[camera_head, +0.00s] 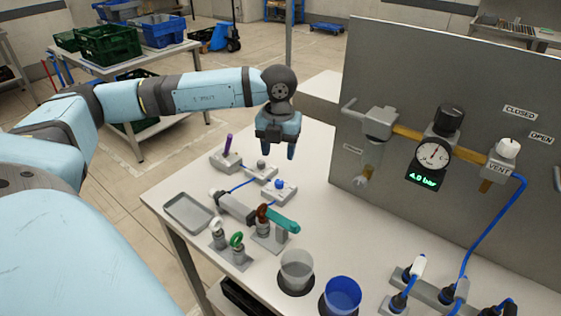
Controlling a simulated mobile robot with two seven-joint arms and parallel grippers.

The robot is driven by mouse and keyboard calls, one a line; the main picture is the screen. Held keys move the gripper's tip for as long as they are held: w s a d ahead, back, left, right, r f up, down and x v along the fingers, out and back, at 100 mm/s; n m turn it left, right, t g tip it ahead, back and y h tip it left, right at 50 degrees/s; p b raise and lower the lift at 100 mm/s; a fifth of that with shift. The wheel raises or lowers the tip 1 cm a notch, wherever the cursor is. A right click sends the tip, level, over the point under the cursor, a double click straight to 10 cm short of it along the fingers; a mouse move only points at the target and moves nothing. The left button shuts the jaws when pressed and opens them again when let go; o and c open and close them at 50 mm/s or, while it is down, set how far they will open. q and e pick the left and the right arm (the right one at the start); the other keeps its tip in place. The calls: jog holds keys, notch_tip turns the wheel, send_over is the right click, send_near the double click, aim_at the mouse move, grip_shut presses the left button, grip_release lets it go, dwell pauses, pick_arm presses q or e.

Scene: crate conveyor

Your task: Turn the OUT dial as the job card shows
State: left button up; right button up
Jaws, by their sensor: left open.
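My left gripper (279,149) hangs fingers-down over the far part of the white table, open and empty. It is apart from everything on the table and well left of the panel fittings. A black knob (449,119) sits above a round pressure gauge (433,154) on the grey panel; the display below reads 4.0 bar. A white knob (507,147) is on the fitting marked VENT, near labels CLOSED and OPEN. I cannot make out any dial marked OUT or any job card. My right gripper is not in view.
A blue hose (492,228) runs down from the vent. Plugs stand at lower right.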

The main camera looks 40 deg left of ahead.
aim_at(279, 181)
pick_arm(q)
notch_tip(279, 181, down, 10)
jog(key=shift+r, duration=0.15)
jog(key=shift+c, duration=0.5)
jog(key=c, duration=0.8)
